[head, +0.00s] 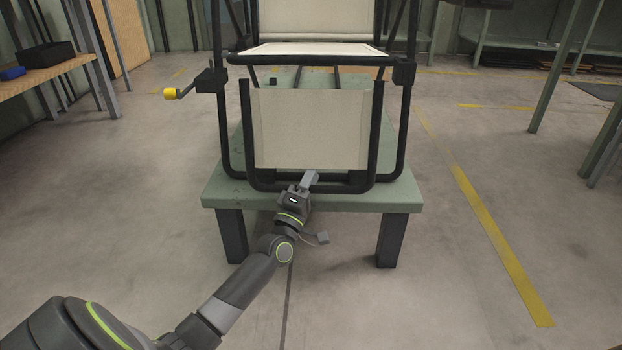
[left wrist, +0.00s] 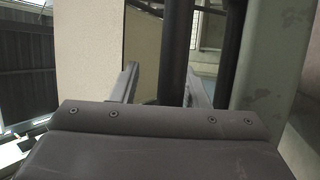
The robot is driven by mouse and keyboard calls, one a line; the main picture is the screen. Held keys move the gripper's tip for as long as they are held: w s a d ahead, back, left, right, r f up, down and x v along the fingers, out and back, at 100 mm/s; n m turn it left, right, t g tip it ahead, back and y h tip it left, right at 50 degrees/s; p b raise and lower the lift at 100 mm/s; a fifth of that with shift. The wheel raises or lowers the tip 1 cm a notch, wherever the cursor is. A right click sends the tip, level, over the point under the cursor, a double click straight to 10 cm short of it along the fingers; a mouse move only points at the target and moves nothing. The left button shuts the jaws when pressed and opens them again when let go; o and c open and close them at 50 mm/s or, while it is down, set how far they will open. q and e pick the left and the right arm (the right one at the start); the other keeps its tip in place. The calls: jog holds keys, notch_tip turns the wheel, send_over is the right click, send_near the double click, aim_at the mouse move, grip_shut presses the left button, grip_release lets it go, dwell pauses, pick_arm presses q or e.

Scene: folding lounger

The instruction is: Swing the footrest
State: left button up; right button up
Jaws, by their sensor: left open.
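The folding lounger's footrest (head: 312,130) hangs down at the front, a cream panel in a black U-shaped tube frame. Its bottom bar (head: 345,188) lies low over the green platform's front edge. My left gripper (head: 304,182) is at this bar, left of its middle. In the left wrist view the open fingers (left wrist: 165,85) stand on either side of a black tube (left wrist: 175,45), with gaps visible beside it. The cream panel also shows there (left wrist: 90,50). Whether a finger touches the tube cannot be told. My right gripper is out of view.
The lounger stands on a green platform (head: 220,190) with dark legs. A yellow-knobbed handle (head: 170,93) sticks out left of its frame. A wooden shelf (head: 45,75) with a black bin (head: 45,54) stands at the left. The floor on both sides is clear.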

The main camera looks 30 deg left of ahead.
pick_arm(q)
jog(key=p+v, duration=0.2)
jog(key=v, duration=1.5)
jog(key=shift+s+f, duration=0.15)
jog(key=shift+f, duration=0.05)
jog(key=shift+d, duration=0.1)
